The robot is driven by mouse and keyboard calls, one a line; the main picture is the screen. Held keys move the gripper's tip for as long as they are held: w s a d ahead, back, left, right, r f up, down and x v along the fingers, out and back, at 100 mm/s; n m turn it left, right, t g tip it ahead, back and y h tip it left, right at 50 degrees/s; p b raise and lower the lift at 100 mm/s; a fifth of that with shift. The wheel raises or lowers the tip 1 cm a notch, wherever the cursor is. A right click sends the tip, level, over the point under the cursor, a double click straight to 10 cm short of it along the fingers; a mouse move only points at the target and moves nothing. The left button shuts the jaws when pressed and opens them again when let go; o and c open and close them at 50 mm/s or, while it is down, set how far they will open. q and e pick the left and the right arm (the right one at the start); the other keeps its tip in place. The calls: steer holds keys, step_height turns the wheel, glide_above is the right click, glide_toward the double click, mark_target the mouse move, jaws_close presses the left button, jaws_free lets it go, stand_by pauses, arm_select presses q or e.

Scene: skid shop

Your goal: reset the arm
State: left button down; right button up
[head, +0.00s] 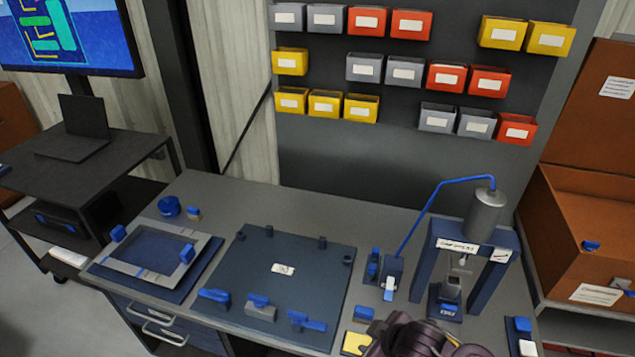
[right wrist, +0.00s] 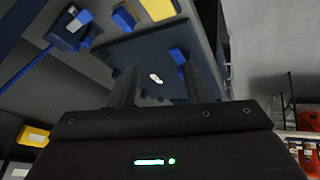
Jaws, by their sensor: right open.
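My right gripper (right wrist: 158,82) shows in the right wrist view with its two dark fingers apart and nothing between them. Beyond the fingers is the dark blue mat (right wrist: 150,50) on the bench. In the head view a dark part of my right arm (head: 420,340) is at the bottom edge, over the front of the bench; its fingertips cannot be made out there. My left arm and gripper are in neither view.
The grey bench (head: 390,222) holds a square frame (head: 140,270) at left, a blue mat (head: 300,250) with several blue clamps, and a press (head: 465,240) at right. A yellow block (head: 355,343) is beside my arm. Coloured bins (head: 368,22) hang behind.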

steer(key=s+d+r+m+g+h, duration=0.1)
steer(key=s+d+r+m, duration=0.3)
steer(key=s, duration=0.2)
steer(key=s+d+r+m+g+h, duration=0.1)
steer(key=s+d+r+m+g, duration=0.1)
steer(key=s+d+r+m, duration=0.25)
step_height(320, 180, down, 39)
steer(key=s+a+b, duration=0.1)
steer(key=s+b, duration=0.2)
steer(key=b, duration=0.5)
steer(key=s+d+f+g+b, duration=0.1)
steer(key=s+f+b, duration=0.2)
steer(key=s+f, duration=0.7)
steer(key=s+d+f+g+b, duration=0.1)
steer(key=s+d+f+b, duration=0.1)
steer(key=s+f, duration=0.7)
step_height(320, 180, down, 6)
steer(key=shift+s+d+f+h+b, duration=0.15)
steer(key=shift+s+d+h+b, duration=0.2)
steer(key=shift+b, duration=0.45)
steer(key=shift+a+n, duration=0.1)
steer(key=shift+n, duration=0.15)
